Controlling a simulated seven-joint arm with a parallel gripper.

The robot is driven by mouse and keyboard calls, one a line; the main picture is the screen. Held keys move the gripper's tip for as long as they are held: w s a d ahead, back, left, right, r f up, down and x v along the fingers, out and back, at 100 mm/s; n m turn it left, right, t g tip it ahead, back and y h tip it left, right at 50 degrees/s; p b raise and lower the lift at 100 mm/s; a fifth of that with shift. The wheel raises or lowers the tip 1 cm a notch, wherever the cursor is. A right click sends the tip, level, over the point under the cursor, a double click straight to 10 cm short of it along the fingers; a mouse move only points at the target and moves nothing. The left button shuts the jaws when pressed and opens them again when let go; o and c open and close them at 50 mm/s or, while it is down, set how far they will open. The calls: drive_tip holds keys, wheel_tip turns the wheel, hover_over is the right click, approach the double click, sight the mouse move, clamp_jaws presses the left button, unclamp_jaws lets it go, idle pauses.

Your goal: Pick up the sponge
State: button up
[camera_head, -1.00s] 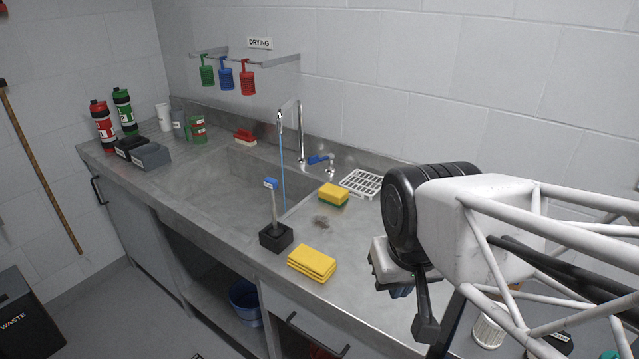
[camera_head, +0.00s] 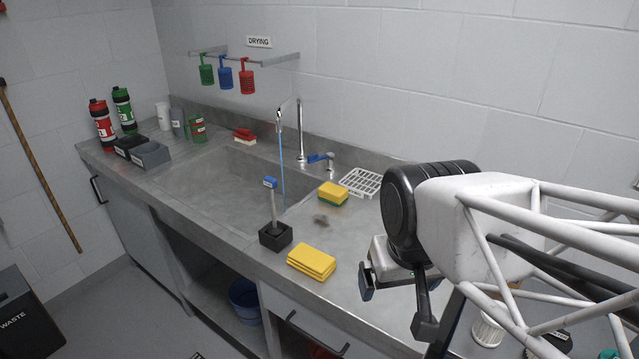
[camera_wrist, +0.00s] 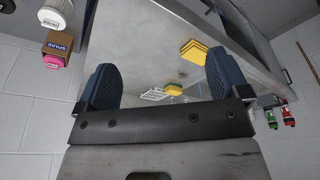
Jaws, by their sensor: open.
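A yellow sponge with a green underside (camera_head: 333,194) lies on the steel counter by the sink's right edge, next to a dark smudge. It also shows in the wrist view (camera_wrist: 173,90) between my fingers but farther off. My gripper (camera_wrist: 160,90) is open and empty, with its two blue-grey fingers spread wide. In the head view one finger (camera_head: 366,281) shows above the counter to the right of the sponge, and the rest is mostly hidden by my wrist.
Folded yellow cloths (camera_head: 312,262) lie at the counter's front edge, beside a brush in a black holder (camera_head: 275,236). A white rack (camera_head: 361,182) lies behind the sponge. A tap (camera_head: 300,135) stands at the sink (camera_head: 225,185). A red and white sponge (camera_head: 245,136) sits at the back.

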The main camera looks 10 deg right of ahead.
drive_tip(key=n+g, duration=0.3)
drive_tip(key=n, duration=0.6)
hover_over(333, 189)
drive_tip(key=f, duration=1.4)
drive_tip(key=shift+s+f, duration=0.3)
drive_tip(key=shift+f, duration=0.05)
drive_tip(key=shift+w+f, duration=0.35)
drive_tip(key=shift+d+f, duration=0.1)
drive_tip(key=shift+f, duration=1.2)
